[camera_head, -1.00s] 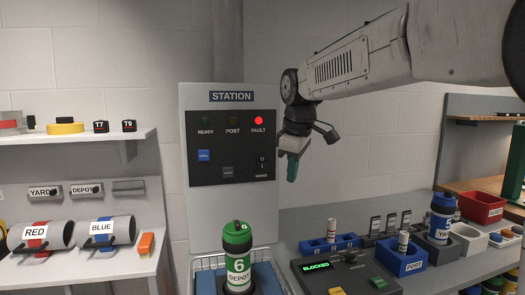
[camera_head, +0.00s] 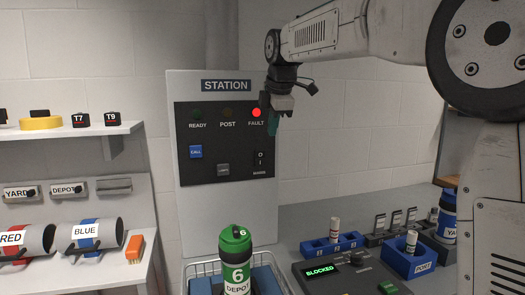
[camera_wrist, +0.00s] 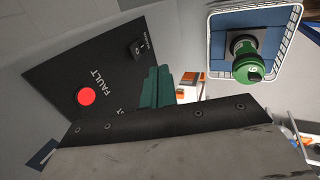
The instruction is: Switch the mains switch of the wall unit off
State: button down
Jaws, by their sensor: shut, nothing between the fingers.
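The wall unit (camera_head: 190,92), headed STATION, has a black panel (camera_head: 240,140) with a lit red FAULT lamp (camera_head: 256,112). The READY and POST lamps are dark. My gripper (camera_head: 271,124), with green fingers, is shut and empty, in front of the panel's right edge, above the switch in the picture. In the wrist view its fingers (camera_wrist: 157,88) lie below and right of the switch.
Below stands a green-capped DEPOT tube (camera_head: 237,262) in a wire basket. A console (camera_head: 345,272) reads BLOCKED. The wall right of the unit is clear.

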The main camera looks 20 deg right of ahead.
aim_at(264, 150)
jog(key=shift+f, duration=0.1)
jog(key=x, duration=0.3)
jog(key=w+x, duration=0.1)
jog(key=x, duration=0.3)
jog(key=w+r+x, duration=0.1)
jog(key=x, duration=0.2)
jog(key=shift+w+a+f, duration=0.1)
jog(key=shift+w+f, duration=0.2)
jog(key=shift+w+r, duration=0.1)
jog(key=shift+w, duration=0.55)
